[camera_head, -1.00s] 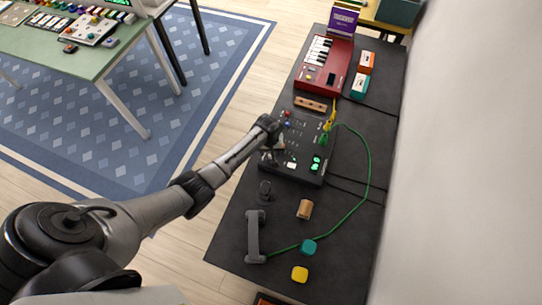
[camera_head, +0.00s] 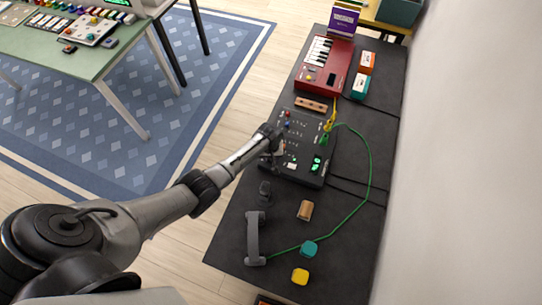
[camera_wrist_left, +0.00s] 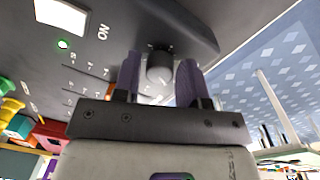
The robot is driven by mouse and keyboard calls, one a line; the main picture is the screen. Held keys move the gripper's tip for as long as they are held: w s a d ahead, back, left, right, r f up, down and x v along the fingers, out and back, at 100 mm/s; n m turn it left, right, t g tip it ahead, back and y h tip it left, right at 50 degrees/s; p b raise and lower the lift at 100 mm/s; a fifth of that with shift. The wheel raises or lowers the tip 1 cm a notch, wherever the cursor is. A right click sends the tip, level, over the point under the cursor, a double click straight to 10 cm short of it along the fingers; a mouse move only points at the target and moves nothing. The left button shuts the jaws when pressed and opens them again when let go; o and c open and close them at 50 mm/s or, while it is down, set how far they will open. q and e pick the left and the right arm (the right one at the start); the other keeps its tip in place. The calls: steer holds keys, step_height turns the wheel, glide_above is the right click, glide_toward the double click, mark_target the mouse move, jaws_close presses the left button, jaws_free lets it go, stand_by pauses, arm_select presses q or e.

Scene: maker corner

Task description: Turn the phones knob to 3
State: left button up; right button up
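The black mixer box (camera_head: 298,174) sits on the dark bench, with small knobs, a white lit button and a green display. My left gripper (camera_head: 275,158) is over its near-left part. In the left wrist view, a dark round knob (camera_wrist_left: 160,66) stands between the two purple fingers of my left gripper (camera_wrist_left: 160,72). The fingers are open on either side of the knob, with narrow gaps seeming to show. The knob's pointer and scale setting cannot be read, so I cannot tell its number. My right gripper is not in view.
A green cable (camera_head: 368,170) with yellow and green plugs runs from the mixer across the bench. A red keyboard (camera_head: 323,68) stands beyond. A grey handle-shaped object (camera_head: 252,238), a wooden block (camera_head: 305,210) and teal and yellow blocks lie nearer.

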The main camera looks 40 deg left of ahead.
arm_select(q)
steer(key=c, duration=0.6)
steer(key=shift+m, duration=0.3)
